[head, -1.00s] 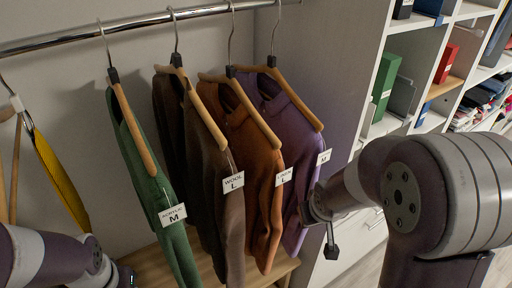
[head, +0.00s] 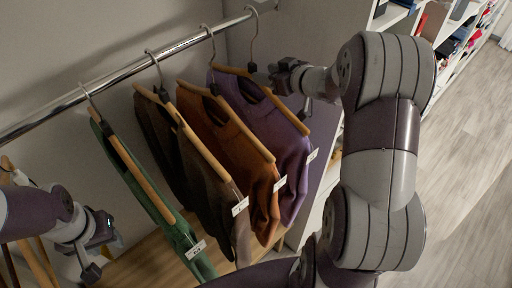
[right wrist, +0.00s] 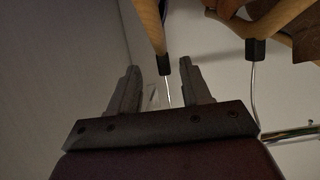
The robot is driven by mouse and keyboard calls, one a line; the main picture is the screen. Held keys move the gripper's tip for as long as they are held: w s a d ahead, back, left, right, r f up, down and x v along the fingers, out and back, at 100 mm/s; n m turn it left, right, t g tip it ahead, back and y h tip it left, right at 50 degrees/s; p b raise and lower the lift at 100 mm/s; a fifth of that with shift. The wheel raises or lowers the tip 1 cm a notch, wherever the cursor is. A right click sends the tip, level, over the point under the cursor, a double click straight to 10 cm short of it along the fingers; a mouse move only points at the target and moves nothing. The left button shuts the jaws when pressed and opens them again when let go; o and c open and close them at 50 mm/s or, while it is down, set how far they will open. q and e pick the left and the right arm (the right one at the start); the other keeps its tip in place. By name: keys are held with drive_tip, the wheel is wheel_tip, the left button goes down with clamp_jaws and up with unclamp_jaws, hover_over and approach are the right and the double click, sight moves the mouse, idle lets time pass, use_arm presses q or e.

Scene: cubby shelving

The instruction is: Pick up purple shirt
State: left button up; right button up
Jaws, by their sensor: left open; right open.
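The purple shirt (head: 280,128) hangs on a wooden hanger (head: 290,112), last on the right of the row on the rail, with a white tag at its side. My right gripper (right wrist: 160,82) is open. In the right wrist view a hanger's black collar (right wrist: 165,66) and wire hook show between its fingers, apart from both. In the head view this gripper is beside the top of the purple shirt's hanger, near its hook (head: 254,42). My left gripper (head: 105,246) is open and empty at the lower left, left of the green garment (head: 165,215).
An orange shirt (head: 225,130) hangs close beside the purple one, then brown garments (head: 205,180) and the green one. The metal rail (head: 120,82) runs above. A wall panel and cubby shelving (head: 455,45) stand right; the floor (head: 470,190) there is clear.

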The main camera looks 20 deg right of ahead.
sight(251, 71)
drive_tip(key=shift+w+a+f, duration=0.1)
drive_tip(key=shift+w+a, duration=0.05)
drive_tip(key=shift+w, duration=0.25)
drive_tip(key=p+x, duration=0.1)
drive_tip(key=x, duration=0.1)
drive_tip(key=p+x, duration=0.1)
drive_tip(key=x, duration=0.4)
drive_tip(key=shift+w+a+p, duration=0.2)
drive_tip(key=shift+a+p, duration=0.2)
drive_tip(key=shift+a, duration=0.1)
drive_tip(key=shift+w, duration=0.25)
drive_tip(key=shift+s+d, duration=0.45)
drive_tip(key=shift+s, duration=0.1)
drive_tip(key=shift+s+d, duration=0.1)
drive_tip(key=shift+s, duration=0.1)
drive_tip(key=c, duration=0.9)
use_arm(q)
drive_tip(key=shift+w+a+r, duration=0.3)
drive_tip(key=shift+w+r, duration=0.05)
drive_tip(key=shift+r, duration=0.25)
drive_tip(key=shift+w+a+r, duration=0.25)
drive_tip(key=shift+w+r, duration=0.05)
drive_tip(key=shift+r, duration=0.3)
use_arm(e)
drive_tip(key=shift+w+a, duration=0.25)
